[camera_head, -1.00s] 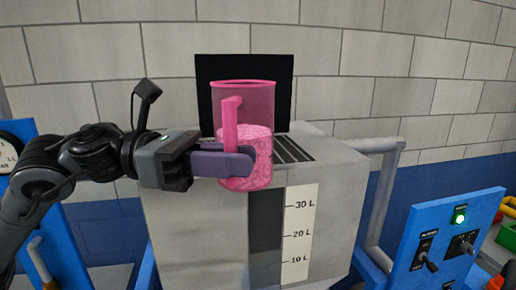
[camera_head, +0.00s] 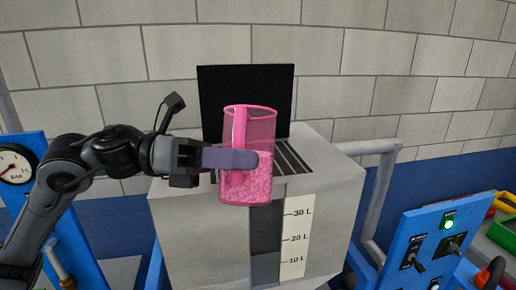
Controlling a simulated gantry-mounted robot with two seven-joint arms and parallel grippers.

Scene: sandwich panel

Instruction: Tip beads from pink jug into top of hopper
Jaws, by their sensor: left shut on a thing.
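The pink jug (camera_head: 247,180) is see-through and about half full of pink beads. My left gripper (camera_head: 240,159) is shut on the jug, with its purple fingers across the handle side. The jug stands nearly upright, with a slight tilt. It shows in front of the hopper's top, over the near edge of the grey hopper (camera_head: 200,225). The hopper's slatted top (camera_head: 291,160) is partly hidden behind the jug. A black lid or panel (camera_head: 220,90) stands up at its back. My right gripper is not in view.
A level scale (camera_head: 297,238) marked in litres is on the hopper's front. A blue control panel (camera_head: 428,240) with a lit green lamp stands at the right. A round gauge (camera_head: 16,167) is at the far left. A grey pipe frame (camera_head: 380,190) runs beside the hopper.

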